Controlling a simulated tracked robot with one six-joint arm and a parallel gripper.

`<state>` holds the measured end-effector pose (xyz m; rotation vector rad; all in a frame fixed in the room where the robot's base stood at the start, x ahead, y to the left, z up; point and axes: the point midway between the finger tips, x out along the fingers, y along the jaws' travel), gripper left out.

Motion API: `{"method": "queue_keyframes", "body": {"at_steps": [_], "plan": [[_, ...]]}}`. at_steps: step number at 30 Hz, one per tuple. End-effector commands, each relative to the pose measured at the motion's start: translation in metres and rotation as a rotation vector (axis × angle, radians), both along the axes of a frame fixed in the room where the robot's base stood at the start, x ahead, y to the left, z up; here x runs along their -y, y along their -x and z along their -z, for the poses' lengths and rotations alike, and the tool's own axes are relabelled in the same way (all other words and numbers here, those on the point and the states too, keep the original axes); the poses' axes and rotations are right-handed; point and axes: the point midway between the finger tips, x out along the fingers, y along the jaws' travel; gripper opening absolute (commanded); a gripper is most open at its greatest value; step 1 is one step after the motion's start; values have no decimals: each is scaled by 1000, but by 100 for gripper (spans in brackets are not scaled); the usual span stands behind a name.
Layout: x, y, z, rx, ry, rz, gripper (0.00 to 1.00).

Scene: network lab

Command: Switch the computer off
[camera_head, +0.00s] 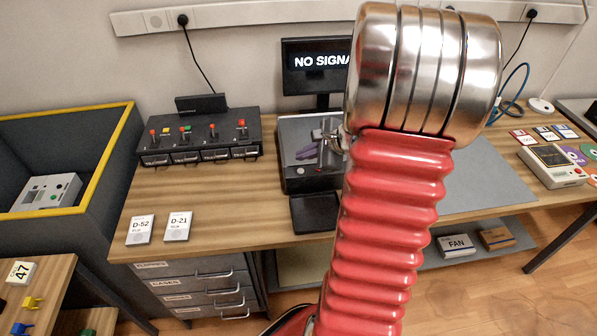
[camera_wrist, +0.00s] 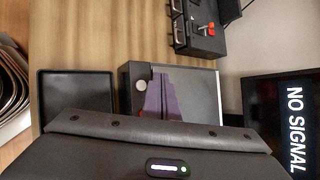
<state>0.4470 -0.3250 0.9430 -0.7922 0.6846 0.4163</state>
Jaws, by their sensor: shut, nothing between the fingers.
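The computer (camera_head: 293,139) is a low dark case with a grey top, in the middle of the bench; the wrist view shows it too (camera_wrist: 198,80). A pale round button (camera_wrist: 141,85) is near its front edge. The monitor (camera_head: 305,60) behind it reads NO SIGNAL; part of it is behind my arm. It shows at the right in the wrist view (camera_wrist: 296,120). My gripper (camera_head: 303,155) is over the computer's top, its purple fingers shut and empty. In the wrist view the fingertips (camera_wrist: 160,76) appear beside the button; I cannot tell whether they touch the case.
A black tray (camera_head: 296,222) lies in front of the computer. A switch panel (camera_head: 205,152) with several coloured levers stands to the left. Two label cards (camera_head: 178,226) lie front left. A grey mat (camera_head: 480,180) and a white device (camera_head: 553,168) are to the right.

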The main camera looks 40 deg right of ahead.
Motion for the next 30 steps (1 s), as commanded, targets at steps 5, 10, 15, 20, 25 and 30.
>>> {"method": "queue_keyframes", "body": {"at_steps": [5,10,15,20,25,30], "plan": [[0,-1,-14,2,2,-1,0],[0,0,-23,2,2,0,0],[0,0,-23,0,0,0,0],[0,0,-23,0,0,0,0],[0,0,-23,0,0,0,0],[0,0,-23,0,0,0,0]]}}
